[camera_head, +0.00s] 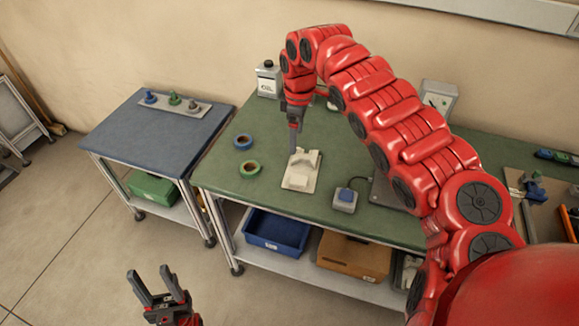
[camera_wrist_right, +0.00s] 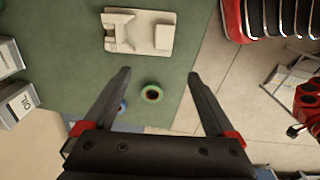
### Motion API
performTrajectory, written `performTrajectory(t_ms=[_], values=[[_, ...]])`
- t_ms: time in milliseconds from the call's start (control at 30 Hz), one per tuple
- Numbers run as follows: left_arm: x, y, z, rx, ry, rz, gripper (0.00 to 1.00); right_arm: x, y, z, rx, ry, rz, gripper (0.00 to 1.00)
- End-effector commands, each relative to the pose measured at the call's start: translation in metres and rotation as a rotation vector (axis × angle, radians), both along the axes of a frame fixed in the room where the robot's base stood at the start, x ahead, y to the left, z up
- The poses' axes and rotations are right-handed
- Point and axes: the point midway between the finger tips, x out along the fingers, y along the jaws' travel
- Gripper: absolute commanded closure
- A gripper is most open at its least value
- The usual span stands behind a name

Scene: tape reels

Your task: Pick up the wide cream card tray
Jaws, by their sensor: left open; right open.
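A flat cream tray (camera_head: 299,171) with raised cream parts lies on the green table top (camera_head: 335,150). In the right wrist view the cream tray (camera_wrist_right: 138,34) is at the top, beyond the fingertips. My right gripper (camera_head: 294,150) points down over the table beside the tray's upper left edge, apart from the tray as far as I can see. In the right wrist view my right gripper (camera_wrist_right: 159,74) is open and empty. My left gripper (camera_head: 148,271) is open and empty, low in front of the tables and far from the tray.
A green tape reel (camera_head: 248,168) and a blue tape reel (camera_head: 243,141) lie left of the tray. A blue-topped box (camera_head: 344,198) stands to its right. An oil can (camera_head: 267,80) stands at the back. Blue (camera_head: 276,229) and orange-brown (camera_head: 352,256) bins are on the lower shelf.

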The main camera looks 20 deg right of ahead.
Motion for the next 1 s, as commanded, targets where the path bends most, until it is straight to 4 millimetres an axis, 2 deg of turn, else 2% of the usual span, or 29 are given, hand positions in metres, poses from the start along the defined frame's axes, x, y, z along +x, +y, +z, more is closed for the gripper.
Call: performTrajectory(t_ms=[67,167,700,1000], values=[[0.000,0.000,0.001,0.000,0.000,0.000,0.50,-0.010,-0.007,0.000,-0.021,0.034,0.005,0.09],[0.000,0.000,0.006,0.000,0.000,0.000,0.50,-0.012,-0.007,-0.007,-0.025,0.043,0.006,0.09],[0.000,0.000,0.028,0.000,0.000,0.000,0.50,-0.011,-0.005,-0.106,-0.017,0.036,0.008,0.09],[0.000,0.000,0.034,0.000,0.000,0.000,0.50,-0.010,-0.006,-0.125,-0.019,0.034,0.006,0.09]])
